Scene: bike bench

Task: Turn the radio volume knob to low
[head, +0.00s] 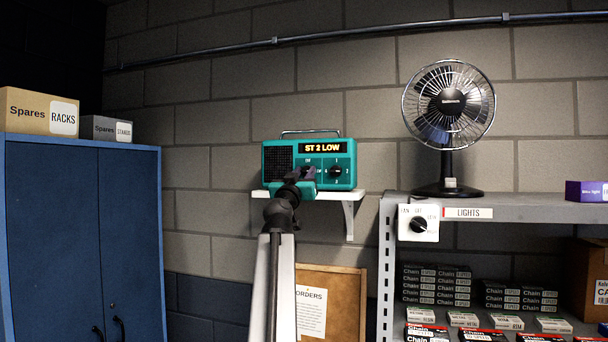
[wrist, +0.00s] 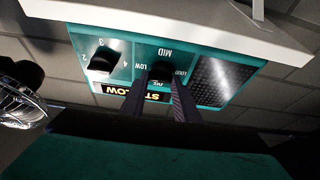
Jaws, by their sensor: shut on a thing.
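The teal radio (head: 347,182) stands on a small white wall shelf; its display (head: 323,148) reads "ST 2 LOW". In the wrist view the radio (wrist: 221,98) appears upside down. There the volume knob (wrist: 161,72) is dark, with LOW, MID and LOUD marked around it. My gripper (wrist: 160,80) reaches the radio's front and is shut on this knob, one finger on each side. The fingers partly cover the knob, so its pointer is hard to make out. In the head view my gripper (head: 307,178) hides the knob.
A second knob, the numbered station knob (head: 336,171), sits close to the right of my gripper. The white shelf (head: 349,196) lies just below. A blue cabinet (head: 80,240) is at left.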

